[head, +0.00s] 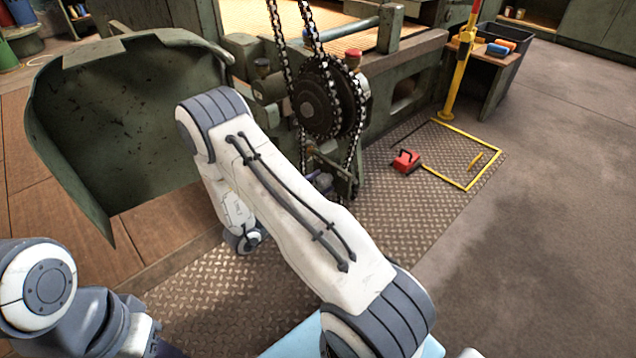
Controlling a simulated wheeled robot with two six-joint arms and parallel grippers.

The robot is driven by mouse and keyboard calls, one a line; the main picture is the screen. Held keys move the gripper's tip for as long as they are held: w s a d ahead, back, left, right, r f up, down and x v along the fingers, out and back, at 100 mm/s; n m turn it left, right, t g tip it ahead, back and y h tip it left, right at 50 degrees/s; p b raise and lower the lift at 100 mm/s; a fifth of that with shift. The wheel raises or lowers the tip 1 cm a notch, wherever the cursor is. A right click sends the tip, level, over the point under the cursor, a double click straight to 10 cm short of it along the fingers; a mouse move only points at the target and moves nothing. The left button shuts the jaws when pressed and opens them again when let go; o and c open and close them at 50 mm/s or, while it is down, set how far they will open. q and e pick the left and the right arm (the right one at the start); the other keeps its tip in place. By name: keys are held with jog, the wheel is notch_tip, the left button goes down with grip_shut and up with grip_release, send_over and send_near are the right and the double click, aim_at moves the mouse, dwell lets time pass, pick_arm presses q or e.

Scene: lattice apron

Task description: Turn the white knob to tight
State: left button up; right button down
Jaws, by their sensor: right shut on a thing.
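My right arm reaches across the middle of the head view and bends down, its wrist low beside the machine. My right gripper (322,178) shows only in small part past the arm, at the lower end of the chain drive (322,98). It is shut at the small mechanism there. I cannot make out the white knob clearly; the jaws and my arm cover that spot. My left arm shows at the lower left, and its gripper is out of view.
A large curved dark green guard (120,125) stands open at the left. Chains hang in front of the green machine (415,75). A yellow post (456,80) stands beyond. Bare floor is free at the right.

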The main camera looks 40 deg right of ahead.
jog(key=m, duration=0.4)
jog(key=shift+s+f+m, duration=0.1)
jog(key=shift+m, duration=0.2)
jog(key=m+b, duration=0.1)
jog(key=m, duration=0.3)
jog(key=shift+f+m, duration=0.1)
jog(key=shift+m, duration=0.2)
jog(key=m+b, duration=0.1)
jog(key=m, duration=0.2)
jog(key=shift+f+m, duration=0.1)
jog(key=shift+m, duration=0.2)
jog(key=m+b, duration=0.2)
jog(key=m, duration=0.1)
jog(key=shift+f+m, duration=0.15)
jog(key=shift+m, duration=0.15)
jog(key=shift+m+b, duration=0.85)
jog(key=shift+m, duration=0.05)
jog(key=m+b, duration=0.3)
jog(key=b, duration=0.1)
jog(key=m+b, duration=0.3)
jog(key=b, duration=0.1)
jog(key=m+b, duration=0.3)
jog(key=shift+f+b, duration=0.25)
jog(key=shift+b, duration=0.15)
jog(key=shift+r+m+b, duration=0.25)
jog(key=shift+m+b, duration=0.45)
jog(key=shift+b, duration=0.2)
